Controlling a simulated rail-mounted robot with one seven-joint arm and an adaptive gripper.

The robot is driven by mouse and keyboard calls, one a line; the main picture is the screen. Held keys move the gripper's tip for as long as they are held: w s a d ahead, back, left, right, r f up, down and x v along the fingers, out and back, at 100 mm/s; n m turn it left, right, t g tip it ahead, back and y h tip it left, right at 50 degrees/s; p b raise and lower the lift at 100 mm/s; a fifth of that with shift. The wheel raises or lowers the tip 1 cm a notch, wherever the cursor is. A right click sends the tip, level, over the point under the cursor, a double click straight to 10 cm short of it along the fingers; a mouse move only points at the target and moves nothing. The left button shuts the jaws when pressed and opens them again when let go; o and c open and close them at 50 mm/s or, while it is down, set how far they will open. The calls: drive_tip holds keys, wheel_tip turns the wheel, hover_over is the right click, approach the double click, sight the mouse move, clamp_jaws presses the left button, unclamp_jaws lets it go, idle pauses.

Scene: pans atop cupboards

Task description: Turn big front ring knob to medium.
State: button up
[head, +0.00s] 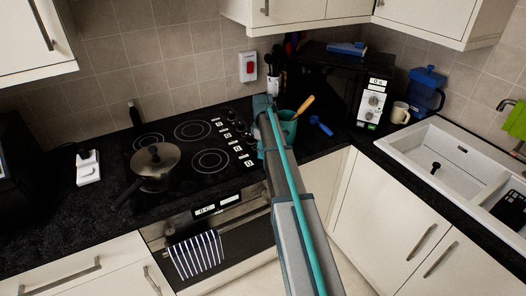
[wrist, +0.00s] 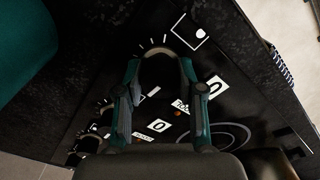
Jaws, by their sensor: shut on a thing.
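The black hob (head: 180,165) has printed cooking rings and a column of knobs (head: 235,130) along its right side. In the wrist view, my gripper (wrist: 160,66) has one finger on each side of a grey ring knob (wrist: 168,52) and is shut on it. White dial marks fan out beside the knob. The knob's pointer and exact setting cannot be made out. Other knobs (wrist: 101,108) stand in the row at the lower left of the wrist view. In the head view, my arm hides the front of the knob column and the fingertips.
A lidded pot (head: 155,165) stands at the hob's front left. A teal pot with a wooden handle (head: 289,124) stands right of the hob, close to my arm. The oven with a striped towel (head: 197,254) is below. A sink (head: 455,160) is at right.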

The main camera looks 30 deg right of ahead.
drive_tip(key=m, duration=0.4)
drive_tip(key=shift+m+b, duration=0.4)
drive_tip(key=m, duration=0.4)
drive_tip(key=shift+m, duration=0.3)
drive_tip(key=m+b, duration=0.1)
drive_tip(key=m, duration=0.8)
drive_tip(key=shift+m, duration=0.3)
drive_tip(key=o, duration=1.1)
drive_tip(key=shift+o, duration=0.2)
drive_tip(key=shift+r, duration=0.1)
